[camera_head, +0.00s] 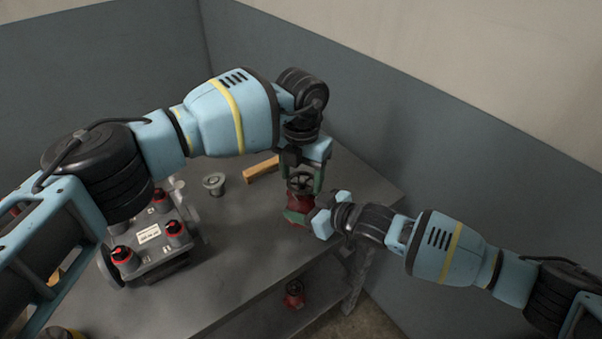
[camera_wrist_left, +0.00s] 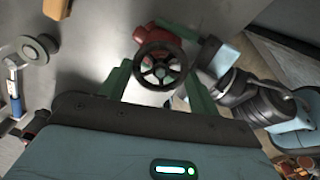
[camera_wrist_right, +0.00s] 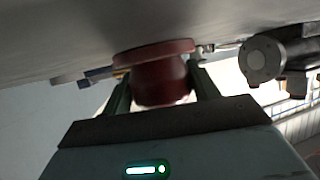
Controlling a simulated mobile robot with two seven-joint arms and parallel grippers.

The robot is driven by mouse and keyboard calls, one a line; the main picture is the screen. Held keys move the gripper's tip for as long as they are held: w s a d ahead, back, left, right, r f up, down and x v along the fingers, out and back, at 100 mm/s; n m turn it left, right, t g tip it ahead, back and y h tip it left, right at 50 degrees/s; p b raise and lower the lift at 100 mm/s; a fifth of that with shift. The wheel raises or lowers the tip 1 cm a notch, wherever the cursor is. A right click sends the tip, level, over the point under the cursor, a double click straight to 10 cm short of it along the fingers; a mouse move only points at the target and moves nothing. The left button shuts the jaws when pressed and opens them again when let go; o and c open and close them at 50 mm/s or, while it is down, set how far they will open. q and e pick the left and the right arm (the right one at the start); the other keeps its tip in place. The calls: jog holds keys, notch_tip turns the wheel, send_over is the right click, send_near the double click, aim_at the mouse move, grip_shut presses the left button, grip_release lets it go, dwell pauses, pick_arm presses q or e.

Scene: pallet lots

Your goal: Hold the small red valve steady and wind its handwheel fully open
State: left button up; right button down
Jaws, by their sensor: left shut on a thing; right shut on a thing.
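The small red valve (camera_head: 297,204) stands near the right end of the grey bench, with its dark spoked handwheel (camera_head: 300,182) on top. My left gripper (camera_head: 303,184) comes down from above, its green fingers on either side of the handwheel and shut on it. The left wrist view shows the handwheel (camera_wrist_left: 160,68) between the fingers, with part of the red body (camera_wrist_left: 165,36) behind it. My right gripper (camera_head: 312,213) comes from the right, low down, and is shut on the valve body. The right wrist view shows the red body (camera_wrist_right: 160,80) between its fingers, partly hidden by the gripper.
A wooden block (camera_head: 261,168) and a grey flanged fitting (camera_head: 213,183) lie left of the valve. A grey unit with red-and-black knobs (camera_head: 150,245) stands farther left. Another red object (camera_head: 294,294) is on the lower shelf. Walls rise behind the bench (camera_head: 250,235), whose front middle is clear.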

aim_at(302, 181)
pick_arm(q)
jog(key=n, duration=0.4)
jog(key=shift+d+n, duration=0.1)
jog(key=shift+n, duration=0.2)
jog(key=n, duration=0.4)
jog(key=shift+r+n, duration=0.1)
jog(key=shift+n, duration=0.3)
jog(key=o, duration=1)
notch_tip(302, 181, up, 12)
jog(key=shift+f, duration=0.1)
